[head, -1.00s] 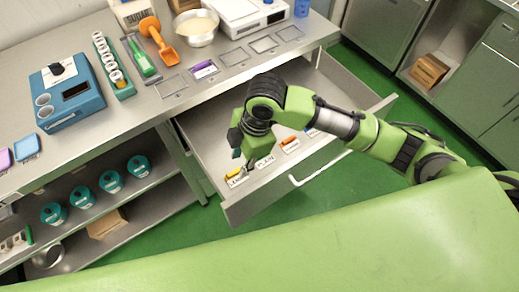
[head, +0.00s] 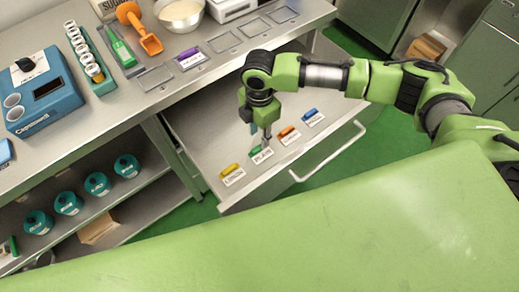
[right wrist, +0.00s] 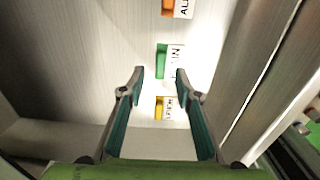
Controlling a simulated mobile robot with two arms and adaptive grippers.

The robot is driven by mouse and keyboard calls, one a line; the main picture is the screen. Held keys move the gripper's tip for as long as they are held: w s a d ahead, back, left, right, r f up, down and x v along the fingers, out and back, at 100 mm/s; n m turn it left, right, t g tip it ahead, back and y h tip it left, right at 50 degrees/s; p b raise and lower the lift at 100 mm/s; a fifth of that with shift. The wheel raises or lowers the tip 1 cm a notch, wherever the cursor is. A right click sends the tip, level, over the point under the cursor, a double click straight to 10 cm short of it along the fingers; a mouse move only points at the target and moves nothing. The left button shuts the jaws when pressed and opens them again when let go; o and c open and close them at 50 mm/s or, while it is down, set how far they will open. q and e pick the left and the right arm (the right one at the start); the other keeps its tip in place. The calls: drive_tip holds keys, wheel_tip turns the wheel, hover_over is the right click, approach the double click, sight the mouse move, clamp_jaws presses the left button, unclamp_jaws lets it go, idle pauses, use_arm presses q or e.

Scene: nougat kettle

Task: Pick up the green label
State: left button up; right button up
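The green label (head: 255,151) lies in the open drawer (head: 205,125), in a row with the others. It has a green tab and a white card with dark print, partly covered by my right gripper in the head view. My right gripper (head: 260,134) points down over it, fingers apart and empty. In the right wrist view the green label (right wrist: 163,62) shows just beyond the gap between the open fingertips (right wrist: 160,73). I cannot tell whether the fingers touch it. My left gripper is not in view.
A yellow label (head: 231,174) lies left of the green one; an orange label (head: 288,134) and a blue label (head: 311,116) lie to its right. A purple label (head: 190,58) lies on the counter beside empty frames. The drawer's walls surround the row.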

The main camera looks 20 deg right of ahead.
sight(261, 152)
wheel_tip(261, 152, down, 6)
drive_tip(key=shift+s+r+p, duration=0.1)
drive_tip(key=shift+r+p, duration=0.05)
drive_tip(key=shift+p, duration=0.25)
drive_tip(key=shift+c, duration=0.5)
clamp_jaws()
